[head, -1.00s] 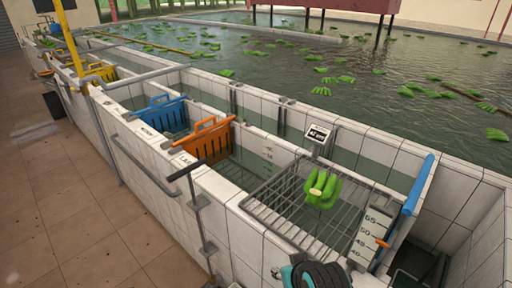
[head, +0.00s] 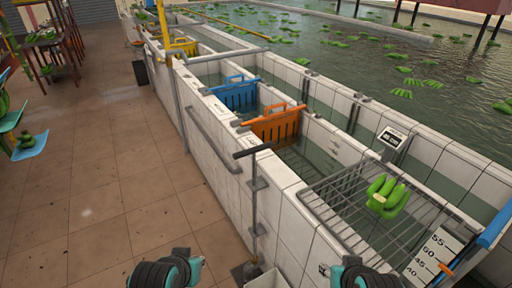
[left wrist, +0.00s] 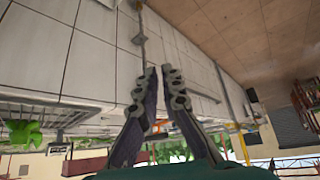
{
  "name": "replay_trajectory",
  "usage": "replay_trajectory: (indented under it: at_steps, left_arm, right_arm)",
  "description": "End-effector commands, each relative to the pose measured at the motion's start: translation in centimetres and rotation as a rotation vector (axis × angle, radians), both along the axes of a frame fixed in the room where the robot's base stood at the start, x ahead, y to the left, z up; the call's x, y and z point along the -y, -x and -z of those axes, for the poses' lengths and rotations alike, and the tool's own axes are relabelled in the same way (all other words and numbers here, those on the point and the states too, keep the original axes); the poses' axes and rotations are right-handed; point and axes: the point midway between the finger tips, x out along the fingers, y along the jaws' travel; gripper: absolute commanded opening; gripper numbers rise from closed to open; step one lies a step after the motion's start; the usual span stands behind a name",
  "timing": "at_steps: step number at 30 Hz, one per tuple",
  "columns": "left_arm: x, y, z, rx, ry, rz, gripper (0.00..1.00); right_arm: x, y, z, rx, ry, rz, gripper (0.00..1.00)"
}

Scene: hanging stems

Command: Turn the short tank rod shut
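A dark rod with a T-shaped crossbar (head: 253,151) stands upright on the outer face of the white tiled tank wall, in brackets. Its foot is low, near the floor. A thin rod at the wall also shows in the left wrist view (left wrist: 142,42), beyond the fingertips. My left gripper (left wrist: 160,70) has its two fingers close together, apart from the rod, with nothing seen held. Whether the tips touch is unclear. In the head view, only teal and black parts of my two arms show at the bottom edge; the fingers are out of that view.
A grey handrail (head: 213,139) runs along the tank wall. Orange (head: 275,127) and blue (head: 236,94) slotted gates sit in the channel. A metal rack (head: 345,205) holds green bananas (head: 386,195). A pale box (head: 265,279) is at the wall's foot. The tiled floor (head: 110,190) at left is largely clear.

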Motion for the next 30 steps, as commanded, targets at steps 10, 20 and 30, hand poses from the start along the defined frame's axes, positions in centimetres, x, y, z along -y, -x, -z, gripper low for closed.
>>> replay_trajectory:
  at_steps: [10,20,30]
  left_arm:
    - [1.4,-6.5,-7.8,-0.031,-0.051,0.136,0.43]
    - [4.2,-17.9,-15.0,-0.072,-0.129,0.365,0.43]
    - [7.8,-29.9,-17.3,-0.1,-0.201,0.608,0.43]
  right_arm:
    - [0.0,0.0,-3.6,0.0,0.0,0.0,0.4]
    - [0.0,0.0,-8.2,0.0,0.0,0.0,0.4]
    - [0.0,0.0,-12.9,0.0,0.0,0.0,0.4]
